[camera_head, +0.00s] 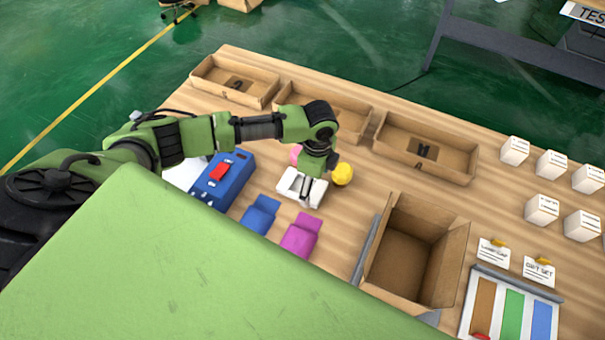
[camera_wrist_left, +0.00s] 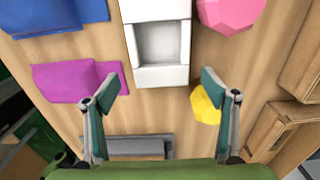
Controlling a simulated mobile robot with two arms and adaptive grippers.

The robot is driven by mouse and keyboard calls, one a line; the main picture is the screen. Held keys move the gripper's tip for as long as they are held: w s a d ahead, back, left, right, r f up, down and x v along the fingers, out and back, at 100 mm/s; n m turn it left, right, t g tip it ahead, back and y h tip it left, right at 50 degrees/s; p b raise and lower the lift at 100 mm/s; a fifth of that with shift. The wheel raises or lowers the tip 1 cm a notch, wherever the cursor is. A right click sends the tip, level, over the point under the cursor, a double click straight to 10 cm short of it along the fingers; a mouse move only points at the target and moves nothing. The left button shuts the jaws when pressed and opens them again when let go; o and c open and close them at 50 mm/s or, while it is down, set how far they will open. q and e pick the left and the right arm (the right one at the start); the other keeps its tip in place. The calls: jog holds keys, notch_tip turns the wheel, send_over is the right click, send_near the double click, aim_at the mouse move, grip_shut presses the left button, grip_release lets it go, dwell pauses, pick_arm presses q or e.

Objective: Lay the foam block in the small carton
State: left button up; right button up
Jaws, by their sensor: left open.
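A white foam block (camera_head: 293,183) with a square recess lies on the wooden table in the head view. It also shows at the top middle of the left wrist view (camera_wrist_left: 162,75). My left gripper (camera_head: 306,193) is over the block, pointing down. In the left wrist view, its open fingers (camera_wrist_left: 162,88) are spread wide with nothing between them, and the block lies beyond the tips. An open, empty brown carton (camera_head: 448,262) stands to the right of the block, with its flaps up. I cannot tell for certain that it is the small carton. My right gripper is not in view.
Shallow cardboard trays (camera_head: 460,178) line the back edge. Blue (camera_head: 260,214) and purple (camera_head: 301,235) pieces, a blue box (camera_head: 222,181), a pink piece (camera_wrist_left: 230,14) and a yellow piece (camera_head: 342,174) lie near the block. Several white boxes (camera_head: 515,151) stand right.

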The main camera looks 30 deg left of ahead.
aim_at(315, 190)
pick_arm(q)
jog(key=shift+f+p, duration=0.3)
jog(key=shift+f, duration=1.3)
jog(key=c, duration=0.9)
jog(key=shift+w+r, duration=0.1)
jog(key=shift+r, duration=0.05)
jog(key=shift+r+b, duration=0.5)
jog(key=shift+r, duration=0.05)
jog(key=s+r+b, duration=0.1)
jog(key=s+r, duration=0.3)
jog(key=s+d+r+b, duration=0.1)
jog(key=s+r, duration=0.2)
jog(key=s, duration=0.2)
jog(key=s+d+r+b, duration=0.1)
jog(key=s+r, duration=0.3)
jog(key=s, duration=0.1)
jog(key=shift+r+b, duration=0.3)
